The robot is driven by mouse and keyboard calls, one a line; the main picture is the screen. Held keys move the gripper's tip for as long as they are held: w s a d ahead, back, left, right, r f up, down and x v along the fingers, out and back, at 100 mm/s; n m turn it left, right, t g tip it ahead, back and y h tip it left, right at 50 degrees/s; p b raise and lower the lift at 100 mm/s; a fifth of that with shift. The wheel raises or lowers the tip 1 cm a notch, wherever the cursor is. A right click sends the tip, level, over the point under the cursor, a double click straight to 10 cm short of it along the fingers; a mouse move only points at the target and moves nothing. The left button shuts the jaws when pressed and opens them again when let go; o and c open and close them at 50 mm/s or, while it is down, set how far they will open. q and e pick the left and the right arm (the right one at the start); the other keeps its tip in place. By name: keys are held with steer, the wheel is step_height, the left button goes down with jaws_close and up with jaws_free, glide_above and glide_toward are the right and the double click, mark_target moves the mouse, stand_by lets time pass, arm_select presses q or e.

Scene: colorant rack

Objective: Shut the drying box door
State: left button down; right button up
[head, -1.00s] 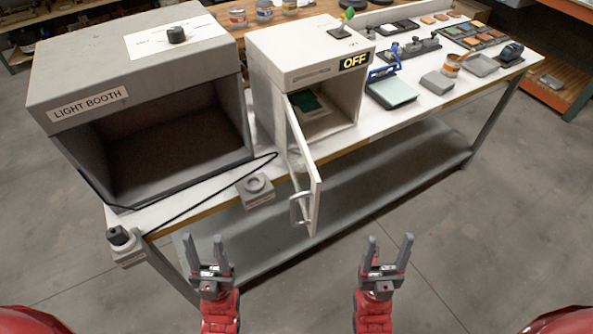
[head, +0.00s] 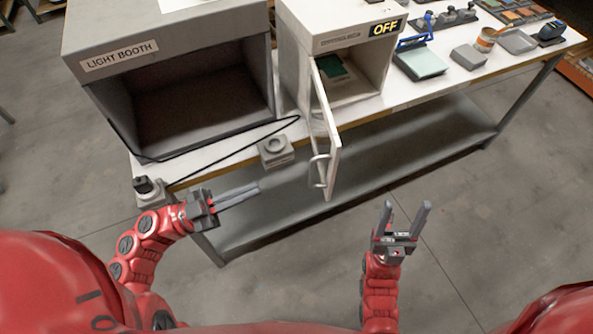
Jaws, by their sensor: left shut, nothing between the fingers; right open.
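The white drying box (head: 335,28) stands on the table with an "OFF" display on its front. Its door (head: 329,135) is hinged at the left and swung open toward me, past the table's front edge. The door has a pale loop handle (head: 319,171) near its lower end. Inside the box lies a green item (head: 333,68). My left gripper (head: 257,190) is shut and empty, left of the door handle and apart from it, pointing right. My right gripper (head: 407,208) is open and empty, to the right of and below the door.
The grey light booth (head: 170,60) stands left of the box. A small grey block with a round top (head: 276,151) sits at the table edge near the door, with a black cable beside it. A blue-handled device (head: 420,60) stands right of the box. Floor in front is clear.

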arm_select(q)
steer(key=a+f+n+y, duration=0.3)
steer(key=f+n+y, duration=0.1)
steer(key=f+n, duration=0.1)
steer(key=w+p+x, duration=0.1)
steer(key=p+x, duration=0.3)
steer(key=x, duration=1)
steer(key=shift+a+f+y, duration=0.2)
steer(key=shift+a+y, duration=0.1)
steer(key=shift+w, duration=0.1)
steer(key=shift+d, duration=0.1)
